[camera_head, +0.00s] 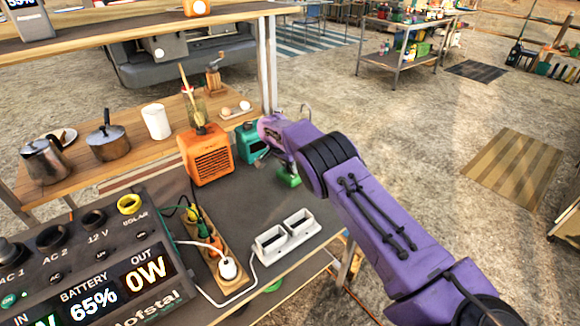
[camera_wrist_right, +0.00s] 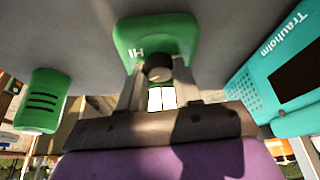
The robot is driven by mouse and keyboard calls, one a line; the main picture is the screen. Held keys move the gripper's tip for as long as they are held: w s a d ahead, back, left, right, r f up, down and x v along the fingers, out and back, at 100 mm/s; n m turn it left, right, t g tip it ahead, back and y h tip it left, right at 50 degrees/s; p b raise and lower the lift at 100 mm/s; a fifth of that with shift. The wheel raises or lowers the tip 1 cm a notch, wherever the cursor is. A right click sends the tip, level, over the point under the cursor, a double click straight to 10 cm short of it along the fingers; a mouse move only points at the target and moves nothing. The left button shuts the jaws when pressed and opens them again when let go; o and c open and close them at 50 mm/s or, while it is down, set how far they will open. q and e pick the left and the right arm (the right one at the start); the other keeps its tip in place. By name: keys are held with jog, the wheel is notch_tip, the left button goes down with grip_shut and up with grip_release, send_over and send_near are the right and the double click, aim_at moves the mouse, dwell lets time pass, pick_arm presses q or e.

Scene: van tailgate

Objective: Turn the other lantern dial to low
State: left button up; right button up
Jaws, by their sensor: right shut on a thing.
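A green lantern body (camera_wrist_right: 150,35) marked "HI" fills the top middle of the right wrist view, with a black round dial (camera_wrist_right: 158,70) on its face. My right gripper (camera_wrist_right: 158,82) is shut on this dial, one finger on each side. The dial's pointer and any low mark cannot be made out. In the head view a small green thing (camera_head: 289,179) stands on the dark table below my right gripper (camera_head: 287,163), which is mostly hidden by my purple arm. A second green body with dark slots (camera_wrist_right: 43,98) is at the left of the wrist view. My left gripper is not in view.
A teal Trauholm device (camera_wrist_right: 288,75), also in the head view (camera_head: 249,144), stands close beside the gripper. An orange box (camera_head: 209,158) is left of it. A white double-slotted holder (camera_head: 287,236), power strip (camera_head: 222,262) and power station (camera_head: 95,265) are nearer.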

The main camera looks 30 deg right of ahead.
dwell(0.3)
jog(key=o, duration=1)
jog(key=shift+o, duration=0.2)
jog(key=b+v, duration=0.1)
jog(key=v, duration=0.9)
jog(key=shift+r, duration=0.25)
